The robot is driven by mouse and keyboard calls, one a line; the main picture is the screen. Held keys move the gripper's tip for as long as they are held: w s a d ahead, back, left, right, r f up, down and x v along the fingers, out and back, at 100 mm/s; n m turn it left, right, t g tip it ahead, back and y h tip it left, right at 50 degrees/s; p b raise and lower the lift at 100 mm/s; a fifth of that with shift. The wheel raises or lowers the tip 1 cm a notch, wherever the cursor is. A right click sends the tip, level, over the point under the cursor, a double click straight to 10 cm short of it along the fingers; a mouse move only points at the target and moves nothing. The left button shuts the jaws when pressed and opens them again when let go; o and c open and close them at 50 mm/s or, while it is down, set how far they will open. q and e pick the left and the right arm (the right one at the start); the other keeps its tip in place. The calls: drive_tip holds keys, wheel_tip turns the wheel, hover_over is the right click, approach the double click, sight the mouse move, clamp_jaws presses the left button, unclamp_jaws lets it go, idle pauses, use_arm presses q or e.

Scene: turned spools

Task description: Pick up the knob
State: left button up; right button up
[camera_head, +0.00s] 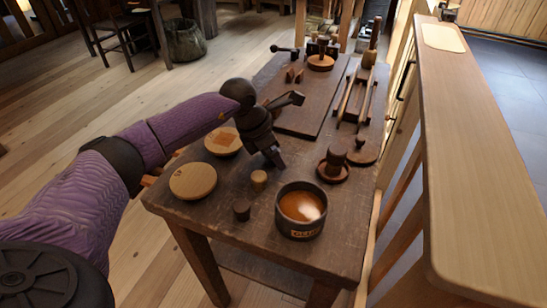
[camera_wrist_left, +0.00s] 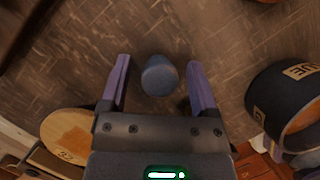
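A small blue-grey stub with a round top, which looks like the knob (camera_wrist_left: 160,76), stands between my left fingers in the left wrist view, with clear gaps to both. In the head view two small stubs stand on the table near my left gripper: a dark one (camera_head: 241,211) and a tan one (camera_head: 259,180). I cannot tell for sure which one is between the fingers; the colour fits the dark one better. My left gripper (camera_head: 289,131) is open and empty above the table; its spread fingers also show in the wrist view (camera_wrist_left: 157,63). My right gripper is not in view.
A dark pot (camera_head: 301,223) labelled glue stands right of the stubs; it also shows in the wrist view (camera_wrist_left: 272,95). Round wooden discs (camera_head: 193,181) lie left. A spool on a saucer (camera_head: 334,170) and a long board (camera_head: 300,115) are farther back. A light rail (camera_head: 490,170) runs right.

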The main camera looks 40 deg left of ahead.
use_arm(q)
clamp_jaws()
